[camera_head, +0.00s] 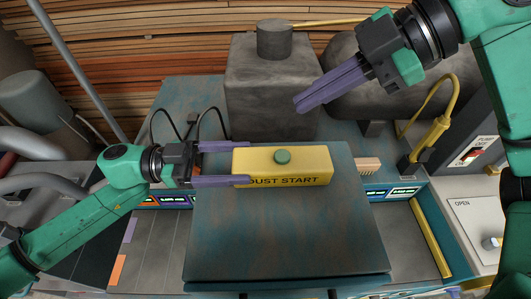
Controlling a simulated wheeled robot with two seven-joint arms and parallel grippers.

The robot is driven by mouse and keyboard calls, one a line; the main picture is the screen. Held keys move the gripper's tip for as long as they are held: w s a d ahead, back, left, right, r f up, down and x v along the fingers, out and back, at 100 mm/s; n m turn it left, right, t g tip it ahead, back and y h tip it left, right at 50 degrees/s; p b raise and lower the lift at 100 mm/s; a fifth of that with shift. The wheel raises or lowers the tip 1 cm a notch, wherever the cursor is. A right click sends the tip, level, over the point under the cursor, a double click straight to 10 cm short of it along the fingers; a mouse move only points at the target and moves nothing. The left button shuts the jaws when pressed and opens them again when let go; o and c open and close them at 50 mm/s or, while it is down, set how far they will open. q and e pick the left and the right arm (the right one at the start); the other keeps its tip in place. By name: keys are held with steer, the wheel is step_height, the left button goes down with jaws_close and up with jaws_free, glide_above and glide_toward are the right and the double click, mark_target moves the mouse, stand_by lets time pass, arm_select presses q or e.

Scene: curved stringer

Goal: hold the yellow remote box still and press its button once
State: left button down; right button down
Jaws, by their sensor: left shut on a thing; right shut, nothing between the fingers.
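The yellow remote box (310,164) lies on the blue-grey metal table top (290,235), with its lettering, reading "DUST START" as far as it shows, on the front side. A round green button (283,156) stands on its top. My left gripper (246,164) is shut on the left end of the box, one purple finger along the back and one along the front. My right gripper (298,104) is shut and empty. Its purple fingers are together, up and to the right of the button and apart from it.
A grey metal block with a cylinder on top (270,85) stands behind the box. A brush (367,166) lies right of the box. The table front is clear.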

mark_target(289, 155)
arm_select(q)
steer(key=shift+a+f, duration=0.1)
steer(key=shift+a, duration=0.1)
arm_select(e)
steer(key=a, duration=0.1)
steer(key=a+n+t, duration=0.1)
steer(key=shift+a+r+n, duration=0.3)
steer(key=shift+r, duration=0.05)
arm_select(q)
steer(key=shift+d, duration=0.15)
arm_select(e)
steer(key=shift+d, duration=0.1)
steer(key=shift+f, duration=4.45)
steer(key=shift+f, duration=0.1)
steer(key=shift+f, duration=0.3)
